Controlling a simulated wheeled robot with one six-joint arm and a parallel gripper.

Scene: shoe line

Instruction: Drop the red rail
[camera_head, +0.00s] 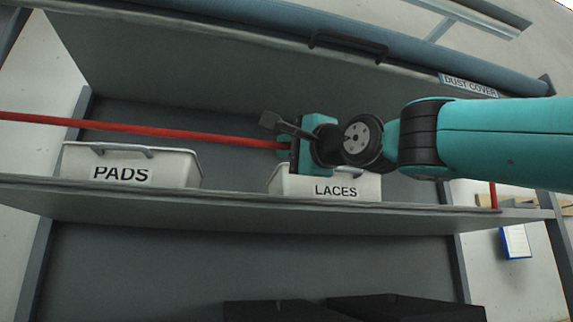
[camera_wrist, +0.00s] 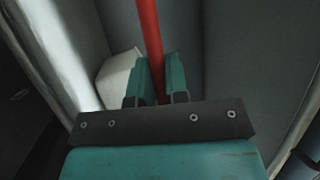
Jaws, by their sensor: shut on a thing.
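The red rail (camera_head: 130,128) is a long thin bar. It runs nearly level across the front of the shelf in the head view, from the left picture edge to my gripper (camera_head: 284,146). In the wrist view the red rail (camera_wrist: 149,40) runs up and away from between the two teal fingers of my gripper (camera_wrist: 160,80). The fingers are shut on it. The rail's far left end is outside the head view, and the held part is partly hidden by the fingers.
A white bin marked PADS (camera_head: 178,170) and one marked LACES (camera_head: 280,184) stand on the grey shelf (camera_head: 230,207). A rolled cover labelled DUST COVER (camera_head: 468,86) with a black handle (camera_head: 348,43) is above. A short red upright (camera_head: 494,196) shows at the right. Dark boxes (camera_head: 400,308) sit below.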

